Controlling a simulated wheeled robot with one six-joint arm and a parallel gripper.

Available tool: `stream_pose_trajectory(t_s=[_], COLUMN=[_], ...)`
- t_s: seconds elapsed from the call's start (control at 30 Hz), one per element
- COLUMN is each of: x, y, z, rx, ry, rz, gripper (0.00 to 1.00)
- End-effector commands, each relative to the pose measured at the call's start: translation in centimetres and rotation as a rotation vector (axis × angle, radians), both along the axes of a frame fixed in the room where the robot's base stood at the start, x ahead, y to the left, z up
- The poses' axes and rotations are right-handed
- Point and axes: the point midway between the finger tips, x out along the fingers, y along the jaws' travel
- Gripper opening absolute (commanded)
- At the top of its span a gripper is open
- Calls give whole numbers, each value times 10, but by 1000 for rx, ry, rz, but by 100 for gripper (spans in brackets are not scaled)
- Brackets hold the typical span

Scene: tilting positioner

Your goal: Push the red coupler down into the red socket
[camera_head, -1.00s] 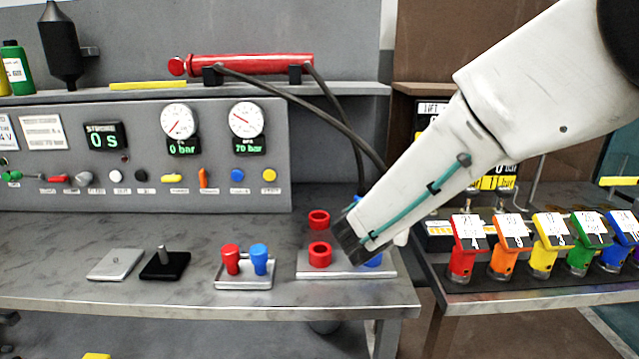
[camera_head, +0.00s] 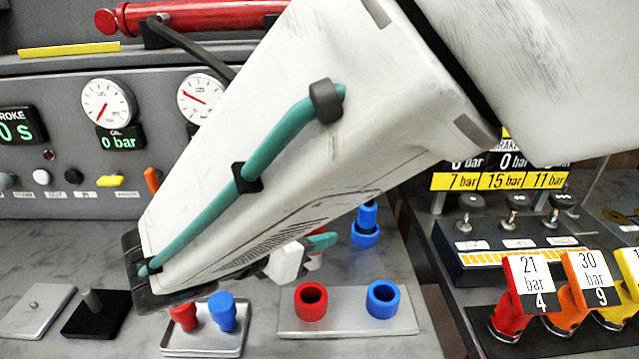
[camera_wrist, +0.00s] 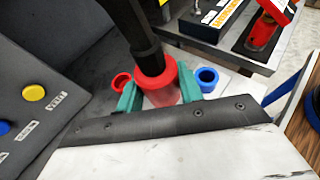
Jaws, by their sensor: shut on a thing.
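The red coupler (camera_wrist: 158,78) hangs on a black hose and sits between the teal fingers of my gripper (camera_wrist: 159,92) in the wrist view. My gripper is shut on it. In the head view my gripper (camera_head: 306,250) is above the metal plate, and the arm hides most of the coupler. The red socket (camera_head: 311,302) stands upright on the plate, its top open and dark inside. The coupler looks apart from it, over or slightly behind it. In the wrist view the coupler and fingers largely cover the socket.
The blue socket (camera_head: 382,300) stands on the same plate (camera_head: 346,325), right of the red one. A blue coupler (camera_head: 366,222) is behind it. A small tray (camera_head: 204,343) with red and blue plugs is to the left. An empty red ring (camera_wrist: 121,82) shows in the wrist view.

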Motion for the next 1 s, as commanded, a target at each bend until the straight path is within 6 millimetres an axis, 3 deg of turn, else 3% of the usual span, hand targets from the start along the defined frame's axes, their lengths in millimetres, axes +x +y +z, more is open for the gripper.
stream_pose_trajectory(t_s=[0.33, 1.0], x=[-3, -1], y=[3, 1], z=[-1, -55], rx=[1, 1], ry=[3, 2], rz=[0, -1], gripper=[5, 5])
